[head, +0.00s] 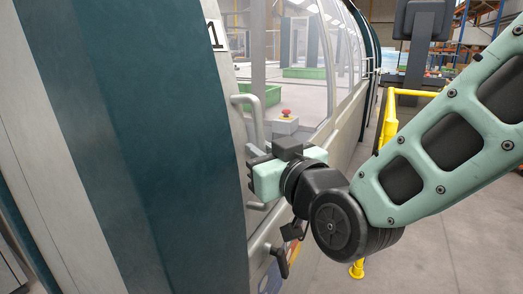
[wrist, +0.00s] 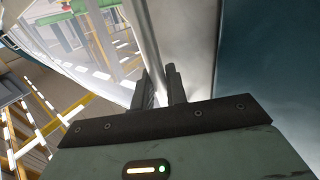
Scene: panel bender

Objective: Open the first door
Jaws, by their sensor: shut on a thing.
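A dark lever (head: 280,262) sits lower on the machine's side. A red-topped button box (head: 285,122) shows near the window. A yellow rail (head: 391,120) and a monitor stand (head: 420,40) are farther back. Grey floor (head: 425,245) at the right is open.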

